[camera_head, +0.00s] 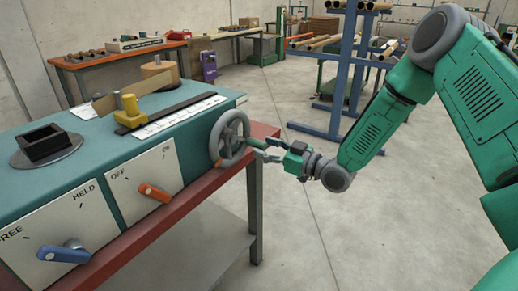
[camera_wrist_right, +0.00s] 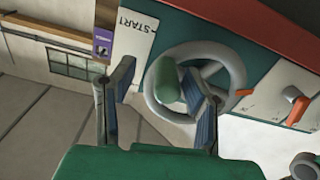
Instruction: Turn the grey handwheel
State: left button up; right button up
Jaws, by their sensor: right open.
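The grey handwheel (camera_head: 229,138) is on the end face of the teal machine, with an orange pointer at its rim in the wrist view. Its green handle (camera_head: 255,143) sticks out toward my right gripper (camera_head: 268,149). The handwheel also shows in the right wrist view (camera_wrist_right: 236,68), with the green handle (camera_wrist_right: 168,84) in front of it. My right gripper (camera_wrist_right: 160,80) is open. The handle end appears between its fingertips, closer to the right-hand finger; I cannot tell whether they touch. My left gripper is not in view.
The machine's front has an orange switch (camera_head: 154,192) and a blue switch (camera_head: 65,253). A yellow clamp (camera_head: 131,108) stands on its top. The red bench edge (camera_head: 170,220) runs below. A blue rack (camera_head: 345,80) stands behind my right arm. The floor between is clear.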

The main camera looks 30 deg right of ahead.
aim_at(248, 143)
jog(key=shift+w+a, duration=0.25)
jog(key=shift+w, duration=0.3)
jog(key=shift+w+a, duration=0.3)
jog(key=shift+w+a+r, duration=0.15)
jog(key=shift+a+r, duration=0.05)
jog(key=shift+a, duration=0.15)
jog(key=shift+a+r, duration=0.1)
jog(key=shift+a, duration=0.25)
jog(key=shift+d, duration=0.15)
jog(key=c, duration=0.6)
jog(key=shift+d, duration=0.2)
grip_shut()
jog(key=shift+d+f, duration=0.2)
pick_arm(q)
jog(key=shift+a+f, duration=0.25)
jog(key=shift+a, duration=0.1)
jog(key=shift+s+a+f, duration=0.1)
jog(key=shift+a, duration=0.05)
pick_arm(e)
jog(key=shift+a, duration=0.2)
